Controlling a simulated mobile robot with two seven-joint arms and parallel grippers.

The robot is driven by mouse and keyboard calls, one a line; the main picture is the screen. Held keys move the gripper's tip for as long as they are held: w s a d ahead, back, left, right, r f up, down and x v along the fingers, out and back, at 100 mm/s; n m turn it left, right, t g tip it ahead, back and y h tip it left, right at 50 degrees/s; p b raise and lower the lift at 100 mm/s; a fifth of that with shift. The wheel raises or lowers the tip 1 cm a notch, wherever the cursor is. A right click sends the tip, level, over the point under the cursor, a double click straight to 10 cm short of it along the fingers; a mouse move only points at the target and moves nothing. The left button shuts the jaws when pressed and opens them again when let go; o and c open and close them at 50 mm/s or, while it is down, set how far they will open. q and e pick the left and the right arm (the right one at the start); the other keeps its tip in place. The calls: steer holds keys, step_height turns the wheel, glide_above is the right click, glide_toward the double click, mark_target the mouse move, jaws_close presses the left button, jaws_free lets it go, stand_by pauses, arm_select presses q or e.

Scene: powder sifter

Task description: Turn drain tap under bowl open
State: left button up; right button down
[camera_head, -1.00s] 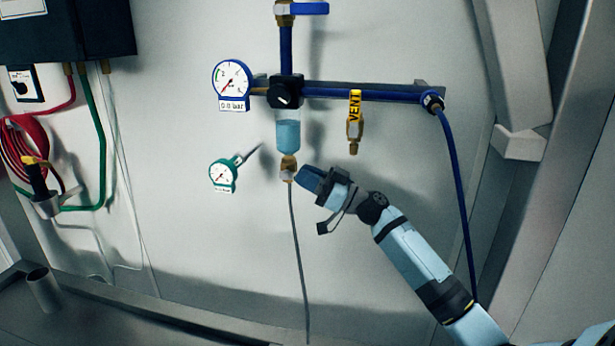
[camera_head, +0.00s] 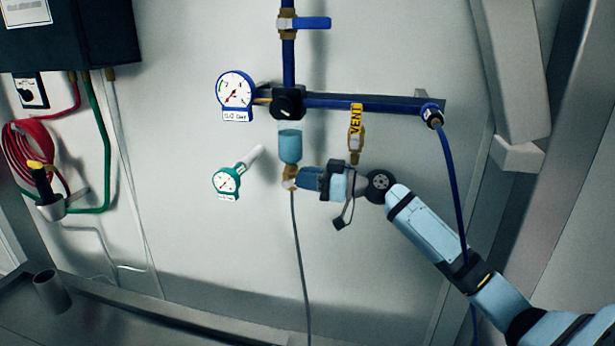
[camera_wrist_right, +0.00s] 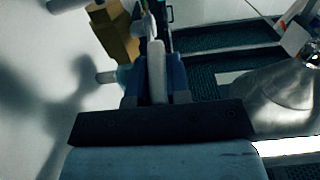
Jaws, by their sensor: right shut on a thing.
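The bowl (camera_head: 290,147) is a clear cup of blue liquid below the black regulator (camera_head: 288,102). The brass drain tap (camera_head: 290,173) sits directly under it, with a thin grey hose (camera_head: 299,250) hanging down. My right gripper (camera_head: 299,182) reaches in from the right at the tap, its blue fingers shut on the tap's handle. In the right wrist view the fingers (camera_wrist_right: 156,80) close on a pale, upright lever (camera_wrist_right: 157,68), beside a brass body (camera_wrist_right: 115,35). The handle's exact angle is hard to tell. My left gripper is not in view.
A blue-rimmed gauge (camera_head: 236,90) and a green-rimmed gauge (camera_head: 227,182) are left of the bowl. The yellow VENT valve (camera_head: 356,132) hangs just above my right gripper. A blue hose (camera_head: 453,180) runs down near my right arm. The wall below the tap is mostly clear.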

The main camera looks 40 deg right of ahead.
steer(key=c, duration=1.1)
jaws_free()
steer(key=shift+b+v, duration=2.15)
steer(key=shift+v, duration=4.75)
